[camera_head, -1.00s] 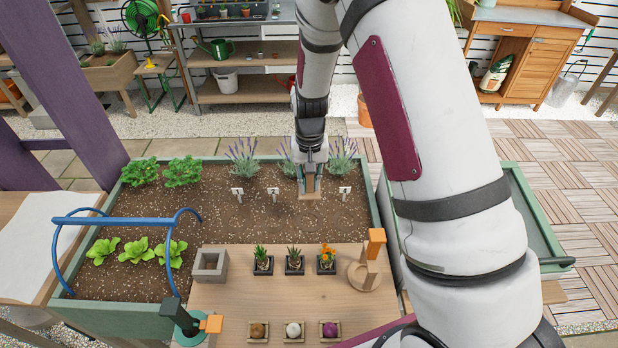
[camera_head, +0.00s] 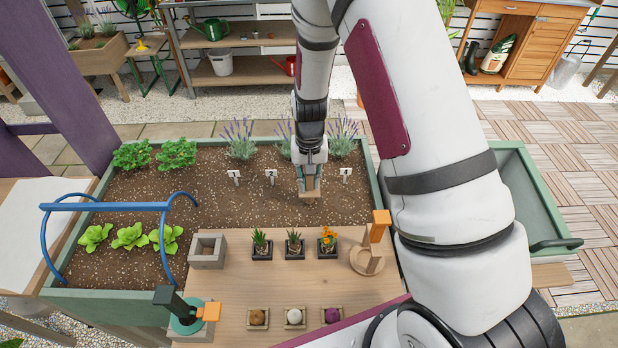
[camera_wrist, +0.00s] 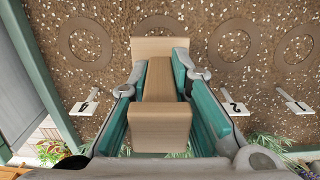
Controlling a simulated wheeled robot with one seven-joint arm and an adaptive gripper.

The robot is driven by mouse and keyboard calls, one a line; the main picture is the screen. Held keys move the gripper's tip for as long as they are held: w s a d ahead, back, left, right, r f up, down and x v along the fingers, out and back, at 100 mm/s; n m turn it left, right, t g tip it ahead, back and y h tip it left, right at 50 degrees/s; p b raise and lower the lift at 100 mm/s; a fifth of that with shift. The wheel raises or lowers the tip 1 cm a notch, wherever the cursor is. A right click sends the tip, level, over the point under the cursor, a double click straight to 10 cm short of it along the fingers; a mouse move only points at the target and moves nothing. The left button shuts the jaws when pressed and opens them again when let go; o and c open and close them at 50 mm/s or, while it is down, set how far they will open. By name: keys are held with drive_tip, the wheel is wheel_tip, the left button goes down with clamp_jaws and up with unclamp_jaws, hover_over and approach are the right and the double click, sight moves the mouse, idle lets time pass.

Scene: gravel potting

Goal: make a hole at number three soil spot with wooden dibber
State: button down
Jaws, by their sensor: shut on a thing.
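My gripper (camera_head: 309,184) is shut on the wooden dibber (camera_head: 309,194) over the soil bed (camera_head: 220,205). In the wrist view, the teal fingers of my gripper (camera_wrist: 160,95) clasp the dibber's pale wood (camera_wrist: 160,128) from both sides. Markers one (camera_head: 234,174), two (camera_head: 271,175) and four (camera_head: 346,173) show; the third is hidden behind my gripper. In the wrist view, the number three ring (camera_wrist: 160,21) shows partly above the dibber's wide wooden part. The dibber's tip is hidden, and I cannot tell whether it touches the soil.
Small potted plants (camera_head: 294,245) and a round wooden holder with an orange-topped post (camera_head: 378,235) stand on the front board. Lavender (camera_head: 240,140) grows behind the markers. A blue hoop frame (camera_head: 110,206) spans lettuces at left.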

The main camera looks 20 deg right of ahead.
sight(309, 194)
drive_tip(key=shift+f+b, duration=0.35)
drive_tip(key=shift+f, duration=0.75)
drive_tip(key=shift+f+b, duration=1.05)
drive_tip(key=shift+f, duration=0.9)
drive_tip(key=shift+r+p, duration=2.3)
drive_tip(key=shift+r, duration=2.8)
drive_tip(key=shift+r, duration=0.1)
drive_tip(key=shift+r+p, duration=0.9)
drive_tip(key=shift+r, duration=1.5)
